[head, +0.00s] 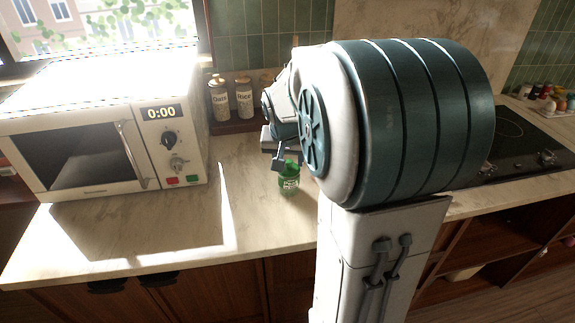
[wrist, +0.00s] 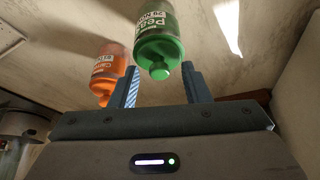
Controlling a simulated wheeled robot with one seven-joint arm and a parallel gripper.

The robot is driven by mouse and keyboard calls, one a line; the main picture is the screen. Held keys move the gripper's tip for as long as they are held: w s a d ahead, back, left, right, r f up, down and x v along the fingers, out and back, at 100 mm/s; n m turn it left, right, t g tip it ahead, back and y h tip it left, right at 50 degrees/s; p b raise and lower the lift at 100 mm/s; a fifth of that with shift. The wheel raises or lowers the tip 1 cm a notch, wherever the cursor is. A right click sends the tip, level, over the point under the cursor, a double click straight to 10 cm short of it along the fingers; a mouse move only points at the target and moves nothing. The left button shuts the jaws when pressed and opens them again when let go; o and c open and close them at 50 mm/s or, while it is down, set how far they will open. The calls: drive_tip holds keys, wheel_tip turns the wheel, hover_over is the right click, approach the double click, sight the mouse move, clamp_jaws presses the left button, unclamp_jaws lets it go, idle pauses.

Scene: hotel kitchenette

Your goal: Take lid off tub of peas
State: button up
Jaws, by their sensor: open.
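The tub of peas (head: 289,184) is a green jar with a white label, standing on the counter left of my arm. In the wrist view the tub (wrist: 158,22) shows its green lid (wrist: 160,50) with a round knob, facing my gripper. My gripper (wrist: 160,72) is open, one finger on each side of the knob in the picture. I see no clear contact. In the head view my gripper (head: 282,160) is just above the tub, and my arm hides part of this area.
An orange jar (wrist: 108,65), its label partly readable, stands beside the peas, close to one finger. A microwave (head: 100,130) is at the left. Labelled jars (head: 220,98) stand at the back wall. A cooktop (head: 500,140) is at the right. The counter left of the peas is clear.

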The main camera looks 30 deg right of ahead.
clamp_jaws()
idle(0.3)
